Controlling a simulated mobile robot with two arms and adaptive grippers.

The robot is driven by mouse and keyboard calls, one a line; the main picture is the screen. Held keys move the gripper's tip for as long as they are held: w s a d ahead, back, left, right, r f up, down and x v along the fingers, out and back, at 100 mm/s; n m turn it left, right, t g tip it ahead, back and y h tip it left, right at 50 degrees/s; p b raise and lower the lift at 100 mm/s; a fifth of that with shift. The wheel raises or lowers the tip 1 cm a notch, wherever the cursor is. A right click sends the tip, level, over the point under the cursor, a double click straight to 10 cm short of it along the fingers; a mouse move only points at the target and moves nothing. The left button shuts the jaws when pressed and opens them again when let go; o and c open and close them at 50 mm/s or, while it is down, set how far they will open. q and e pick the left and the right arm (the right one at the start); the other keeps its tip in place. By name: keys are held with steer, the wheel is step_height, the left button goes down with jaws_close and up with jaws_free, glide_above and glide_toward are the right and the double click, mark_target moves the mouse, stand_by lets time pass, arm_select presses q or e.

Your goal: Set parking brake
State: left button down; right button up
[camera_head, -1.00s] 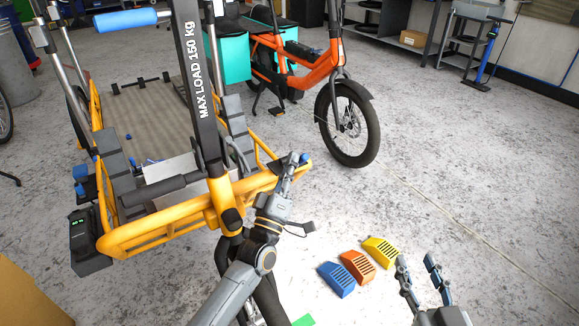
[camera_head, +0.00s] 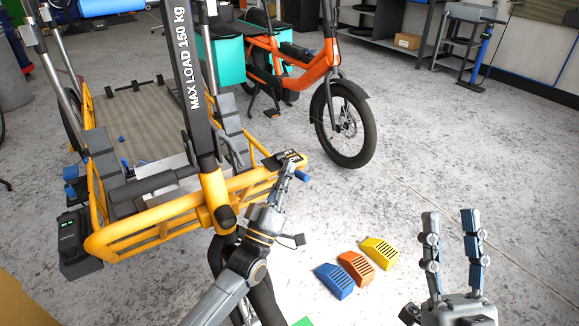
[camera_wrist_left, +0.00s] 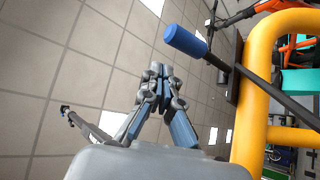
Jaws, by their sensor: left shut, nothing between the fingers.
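The yellow-framed cargo bike (camera_head: 150,232) stands at the left. At its right front corner is a black bracket (camera_head: 292,157) with a lever ending in a blue knob (camera_head: 303,175), apparently the parking brake. The lever now points down and right. My left gripper (camera_head: 288,166) is shut and empty beside the bracket, its tips just left of the knob. In the left wrist view the gripper (camera_wrist_left: 160,75) is shut, and the blue knob (camera_wrist_left: 186,41) is to its upper right, apart from the fingers. My right gripper (camera_head: 450,214) is open and empty at lower right.
Blue (camera_head: 335,281), orange (camera_head: 356,267) and yellow (camera_head: 379,252) wedge blocks lie on the floor between my grippers. An orange bike (camera_head: 300,76) stands behind. Grey shelving and a stool (camera_head: 470,45) are at the back right. Floor at right is clear.

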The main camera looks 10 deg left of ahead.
arm_select(q)
steer(key=v, duration=1)
steer(key=shift+s, duration=0.15)
steer(key=shift+f, duration=0.1)
